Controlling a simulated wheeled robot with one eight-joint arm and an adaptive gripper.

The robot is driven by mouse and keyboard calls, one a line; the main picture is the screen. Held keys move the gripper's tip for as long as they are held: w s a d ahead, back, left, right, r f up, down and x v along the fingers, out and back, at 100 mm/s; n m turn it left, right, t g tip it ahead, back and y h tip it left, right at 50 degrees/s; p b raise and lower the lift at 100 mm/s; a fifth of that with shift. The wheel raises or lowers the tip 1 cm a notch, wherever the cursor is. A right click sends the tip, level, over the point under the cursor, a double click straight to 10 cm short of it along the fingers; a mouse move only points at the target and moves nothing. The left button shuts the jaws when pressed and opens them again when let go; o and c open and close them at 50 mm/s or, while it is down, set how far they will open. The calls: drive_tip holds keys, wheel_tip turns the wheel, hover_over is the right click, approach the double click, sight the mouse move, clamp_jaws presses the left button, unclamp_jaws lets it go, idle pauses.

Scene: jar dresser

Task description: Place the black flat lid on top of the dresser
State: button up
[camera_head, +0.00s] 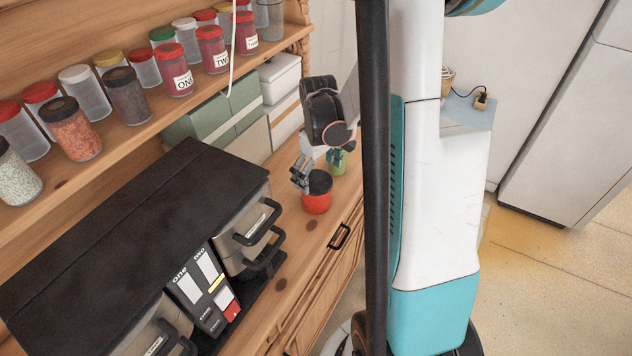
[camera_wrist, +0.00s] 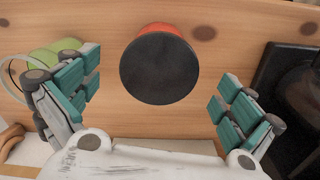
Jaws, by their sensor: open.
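The black flat lid (camera_wrist: 159,68) sits on a red jar (camera_wrist: 176,28) in the wrist view. In the head view the same lid (camera_head: 319,182) tops the red jar (camera_head: 316,204), which stands upright on the wooden dresser top (camera_head: 290,235). My gripper (camera_wrist: 160,95) is open and empty, its two teal-padded fingers apart on the left and right of the lid. In the head view my gripper (camera_head: 315,168) is just above and beside the jar. I cannot tell from these views exactly how high the fingertips are over the lid.
A green item (camera_head: 338,165) stands behind the jar, close to my gripper. A black double air fryer (camera_head: 140,240) fills the dresser's left part. Storage boxes (camera_head: 280,80) stand at the back. Several spice jars (camera_head: 180,78) line the shelf above. Bare wood lies in front of the jar.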

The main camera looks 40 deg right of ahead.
drive_tip(key=shift+f, duration=0.8)
drive_tip(key=shift+c, duration=0.2)
drive_tip(key=c, duration=1.2)
drive_tip(key=shift+r, duration=0.1)
